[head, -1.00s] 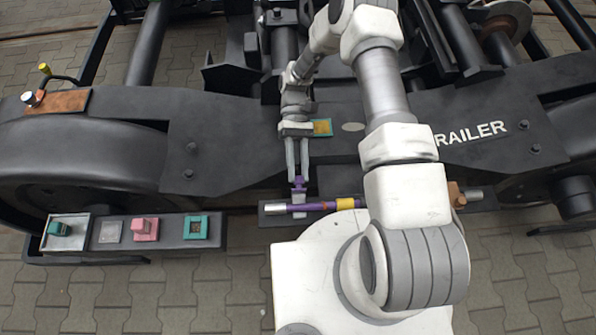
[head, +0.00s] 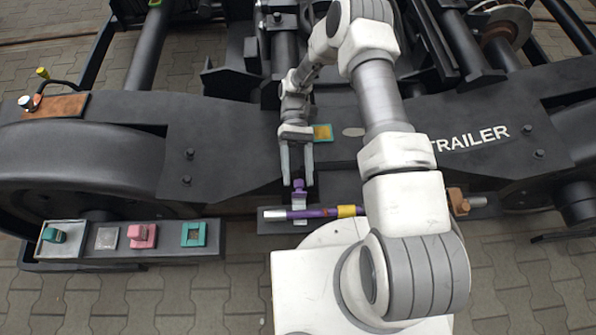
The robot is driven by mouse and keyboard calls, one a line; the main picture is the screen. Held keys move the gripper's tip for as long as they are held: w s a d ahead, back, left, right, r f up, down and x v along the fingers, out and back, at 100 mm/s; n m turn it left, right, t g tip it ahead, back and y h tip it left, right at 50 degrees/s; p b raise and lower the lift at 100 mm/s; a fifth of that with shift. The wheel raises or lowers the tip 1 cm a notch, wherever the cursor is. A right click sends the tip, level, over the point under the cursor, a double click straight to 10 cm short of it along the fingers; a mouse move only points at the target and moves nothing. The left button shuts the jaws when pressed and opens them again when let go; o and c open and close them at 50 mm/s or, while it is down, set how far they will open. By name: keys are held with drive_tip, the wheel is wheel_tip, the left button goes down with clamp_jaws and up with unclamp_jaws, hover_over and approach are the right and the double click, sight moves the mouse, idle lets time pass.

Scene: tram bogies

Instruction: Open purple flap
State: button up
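The purple flap (head: 300,188) is a small purple piece above a grey metal bracket, near the front edge of the black bogie frame. A purple bar (head: 322,212) with a silver end and a yellow band lies just below it. My gripper (head: 297,182) points down at the flap, with one finger on each side of it. The fingers stand apart, and a gap shows between them and the purple piece. Whether either finger touches the flap cannot be told from this view.
A shelf (head: 212,252) at the lower left carries a teal block (head: 53,236), a pink block (head: 142,236) and a teal square frame (head: 194,233). Paving at the lower left is clear.

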drive_tip(key=v, duration=0.7)
drive_tip(key=shift+w, duration=0.25)
drive_tip(key=shift+r, duration=0.15)
idle(0.6)
